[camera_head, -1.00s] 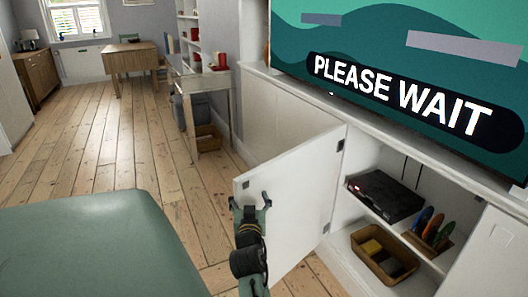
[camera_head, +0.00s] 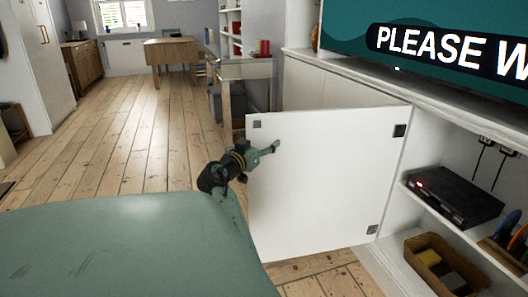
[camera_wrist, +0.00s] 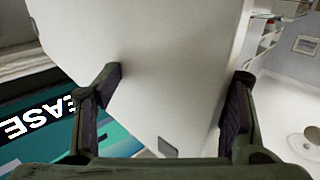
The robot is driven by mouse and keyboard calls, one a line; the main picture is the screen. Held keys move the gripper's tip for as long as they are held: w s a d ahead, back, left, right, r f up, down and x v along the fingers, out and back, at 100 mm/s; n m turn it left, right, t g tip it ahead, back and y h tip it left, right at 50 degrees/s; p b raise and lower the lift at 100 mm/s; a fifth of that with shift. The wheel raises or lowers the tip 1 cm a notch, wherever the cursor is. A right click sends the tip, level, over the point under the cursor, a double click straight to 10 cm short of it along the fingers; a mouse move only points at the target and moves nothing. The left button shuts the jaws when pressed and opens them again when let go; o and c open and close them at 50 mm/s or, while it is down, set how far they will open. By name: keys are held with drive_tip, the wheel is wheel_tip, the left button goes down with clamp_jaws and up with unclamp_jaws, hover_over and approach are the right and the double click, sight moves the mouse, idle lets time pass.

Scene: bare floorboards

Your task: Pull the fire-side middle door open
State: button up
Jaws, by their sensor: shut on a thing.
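The white cabinet door (camera_head: 325,185) stands swung far out from the low cabinet, its inner face with dark hinge plates toward me. My gripper (camera_head: 263,153) is at the door's free edge, with one finger showing over the inner face and the other hidden. In the wrist view the door panel (camera_wrist: 180,50) lies between the two fingers of my gripper (camera_wrist: 178,80), so it is shut on the door near that edge. The compartment behind the door is open, with a black box (camera_head: 455,197) on its shelf and a brown basket (camera_head: 410,256) below.
A large screen (camera_head: 350,40) reading "PLEASE WAIT" stands on the cabinet top (camera_head: 440,100). A narrow table (camera_head: 245,68) and a wooden table (camera_head: 180,45) stand farther back. Bare floorboards (camera_head: 130,140) lie clear at the left, beyond my green body.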

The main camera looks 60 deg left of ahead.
drive_tip(key=shift+w+a+t+h, duration=0.3)
drive_tip(key=shift+w+h, duration=0.1)
drive_tip(key=shift+w, duration=0.45)
drive_tip(key=o, duration=1.1)
drive_tip(key=shift+m, duration=0.3)
drive_tip(key=shift+d, duration=0.1)
drive_tip(key=c, duration=0.4)
drive_tip(key=shift+y, duration=0.3)
drive_tip(key=v, duration=0.8)
drive_tip(key=a+v, duration=0.1)
drive_tip(key=v, duration=0.3)
drive_tip(key=shift+s+r, duration=0.1)
drive_tip(key=shift+s, duration=0.2)
drive_tip(key=shift+c, duration=1)
drive_tip(key=shift+s+d, duration=0.2)
drive_tip(key=shift+s, duration=0.1)
drive_tip(key=shift+r, duration=0.1)
